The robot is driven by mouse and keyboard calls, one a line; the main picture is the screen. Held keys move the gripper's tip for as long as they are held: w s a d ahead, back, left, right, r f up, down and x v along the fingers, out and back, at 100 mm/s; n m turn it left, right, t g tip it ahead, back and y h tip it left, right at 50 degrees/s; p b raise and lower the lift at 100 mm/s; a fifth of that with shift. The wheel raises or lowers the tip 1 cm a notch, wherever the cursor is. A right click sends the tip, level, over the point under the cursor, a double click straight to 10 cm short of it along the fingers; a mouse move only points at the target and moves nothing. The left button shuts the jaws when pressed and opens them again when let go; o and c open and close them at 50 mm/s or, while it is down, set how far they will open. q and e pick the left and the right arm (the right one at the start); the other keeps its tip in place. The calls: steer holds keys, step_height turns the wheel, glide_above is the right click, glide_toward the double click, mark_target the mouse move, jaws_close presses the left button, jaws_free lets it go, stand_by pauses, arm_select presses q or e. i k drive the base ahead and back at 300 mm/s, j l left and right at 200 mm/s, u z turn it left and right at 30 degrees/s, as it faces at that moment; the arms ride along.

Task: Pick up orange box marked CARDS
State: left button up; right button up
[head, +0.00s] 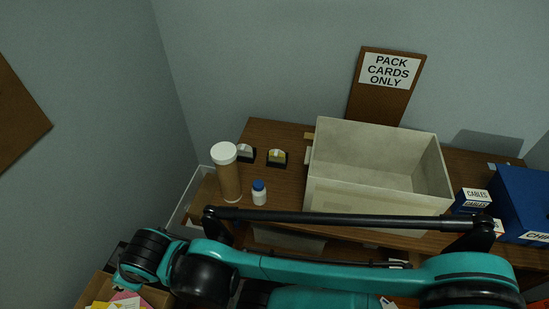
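No box that I can read as CARDS is in view. One of my teal arms crosses the bottom of the head view and hides part of the table front and the area below. Neither gripper shows.
A wooden table (275,184) holds an empty-looking open beige bin (379,196), a sign reading PACK CARDS ONLY (390,70), a brown white-capped tube (227,174), a blue-capped bottle (259,193), a CABLES box (473,200) and a large blue box (522,200).

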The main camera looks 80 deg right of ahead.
mark_target(499, 229)
steer(key=z, duration=4.35)
steer(key=i+l+z, duration=0.15)
steer(key=z, duration=0.15)
steer(key=i+l+z, duration=0.1)
steer(key=i+z, duration=0.2)
steer(key=i, duration=0.15)
steer(key=i+z, duration=0.3)
steer(key=i, duration=0.15)
